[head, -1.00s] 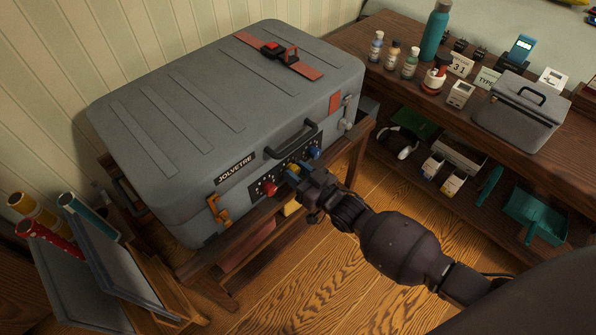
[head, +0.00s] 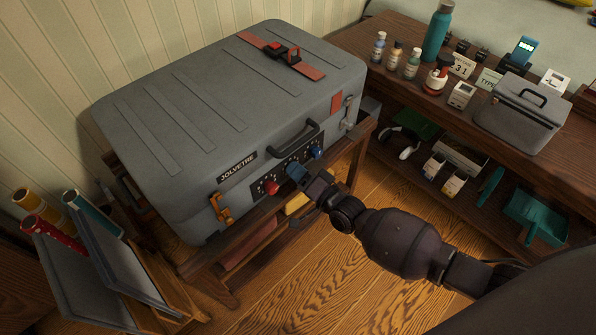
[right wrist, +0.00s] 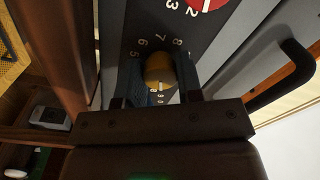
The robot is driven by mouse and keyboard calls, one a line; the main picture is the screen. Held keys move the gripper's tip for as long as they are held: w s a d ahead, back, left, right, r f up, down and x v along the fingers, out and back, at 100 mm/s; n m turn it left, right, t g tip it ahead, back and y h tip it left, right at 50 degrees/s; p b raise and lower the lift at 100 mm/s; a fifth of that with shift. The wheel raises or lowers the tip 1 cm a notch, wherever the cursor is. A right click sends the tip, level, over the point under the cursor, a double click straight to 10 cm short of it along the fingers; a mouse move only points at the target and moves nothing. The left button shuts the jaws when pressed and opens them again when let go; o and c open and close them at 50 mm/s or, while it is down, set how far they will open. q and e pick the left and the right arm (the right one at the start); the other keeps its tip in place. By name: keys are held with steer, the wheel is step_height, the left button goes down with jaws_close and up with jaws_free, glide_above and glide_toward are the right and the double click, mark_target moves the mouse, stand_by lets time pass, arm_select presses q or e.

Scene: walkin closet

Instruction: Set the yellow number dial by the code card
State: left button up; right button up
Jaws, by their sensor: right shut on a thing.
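The yellow number dial (right wrist: 158,70) shows in the right wrist view between the two dark fingers of my right gripper (right wrist: 160,80), on a dark panel with white numbers around it. My right gripper (head: 295,172) is shut on this dial at the front of the grey suitcase (head: 190,130). In the head view the gripper hides the dial. A small white card (head: 461,66) reading "31" stands on the bench at the right; I cannot tell whether it is the code card. My left gripper is out of view.
A red dial (head: 270,188) and a blue dial (head: 317,152) flank my right gripper on the panel. The suitcase handle (head: 295,137) juts out above. A "TYPE" card (head: 488,79), bottles and a grey box (head: 522,110) stand on the bench (head: 400,87).

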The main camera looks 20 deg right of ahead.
steer(key=shift+s+f+m, duration=0.1)
steer(key=shift+m, duration=0.8)
steer(key=m+b, duration=0.1)
steer(key=m, duration=0.2)
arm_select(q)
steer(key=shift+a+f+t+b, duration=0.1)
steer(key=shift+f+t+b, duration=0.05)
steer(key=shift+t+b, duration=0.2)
arm_select(e)
steer(key=shift+m, duration=1.3)
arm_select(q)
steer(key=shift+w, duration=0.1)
arm_select(e)
steer(key=o, duration=0.9)
arm_select(q)
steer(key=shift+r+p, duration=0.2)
steer(key=shift+p, duration=0.6)
arm_select(e)
steer(key=shift+v, duration=5.35)
